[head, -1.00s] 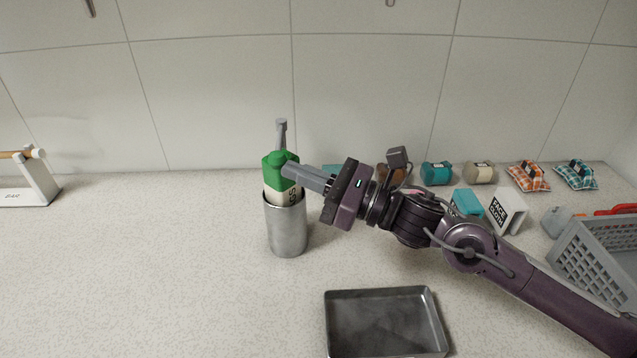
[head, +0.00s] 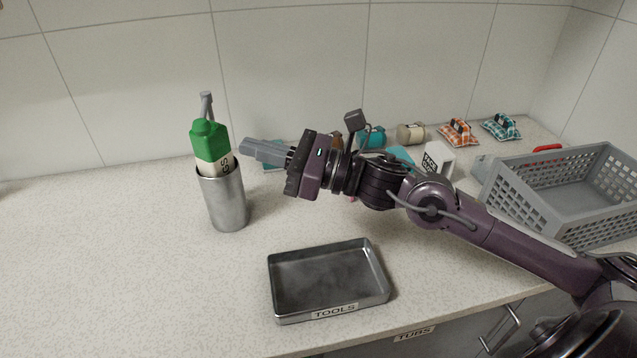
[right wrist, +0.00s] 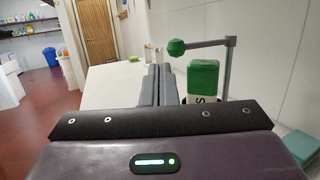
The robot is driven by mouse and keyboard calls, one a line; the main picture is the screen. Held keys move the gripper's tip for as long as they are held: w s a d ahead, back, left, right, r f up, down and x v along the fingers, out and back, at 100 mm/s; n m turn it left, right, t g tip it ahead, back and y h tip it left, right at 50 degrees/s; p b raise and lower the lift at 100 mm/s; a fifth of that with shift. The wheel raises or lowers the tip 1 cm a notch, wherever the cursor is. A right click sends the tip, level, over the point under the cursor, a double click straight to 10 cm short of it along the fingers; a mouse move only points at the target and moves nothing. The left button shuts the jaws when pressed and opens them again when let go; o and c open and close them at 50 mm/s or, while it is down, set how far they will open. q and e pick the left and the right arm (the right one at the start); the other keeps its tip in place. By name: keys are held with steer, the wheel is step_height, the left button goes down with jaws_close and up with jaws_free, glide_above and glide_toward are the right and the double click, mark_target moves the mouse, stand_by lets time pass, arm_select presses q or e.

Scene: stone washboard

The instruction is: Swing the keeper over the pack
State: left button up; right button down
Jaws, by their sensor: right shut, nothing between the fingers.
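The pack (head: 212,146), with a green top and pale lower part, stands upright in a metal cylinder (head: 226,203). The keeper (head: 207,104) is a grey post behind the pack with an arm ending in a green knob. In the right wrist view the keeper's arm (right wrist: 205,43) reaches left from the post, crossing above the pack (right wrist: 203,78), with the knob (right wrist: 176,47) just past the pack's left side. In the head view the knob blends with the pack's green top. My right gripper (head: 243,152) is shut and empty, just right of the pack. My left gripper is out of view.
A metal tray (head: 382,287) labelled TOOLS lies empty in front of the cylinder. A grey perforated basket (head: 560,222) stands at right. Several rolls and checked bags (head: 458,133) line the wall. The counter left of the cylinder is clear.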

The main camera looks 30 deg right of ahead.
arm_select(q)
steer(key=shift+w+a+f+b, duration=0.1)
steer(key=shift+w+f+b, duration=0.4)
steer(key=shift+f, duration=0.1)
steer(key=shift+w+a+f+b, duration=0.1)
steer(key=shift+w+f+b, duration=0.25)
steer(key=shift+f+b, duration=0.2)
arm_select(e)
steer(key=v, duration=0.7)
steer(key=shift+s+f, duration=0.4)
steer(key=shift+s, duration=0.1)
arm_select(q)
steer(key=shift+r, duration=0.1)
arm_select(e)
steer(key=shift+a+r, duration=0.1)
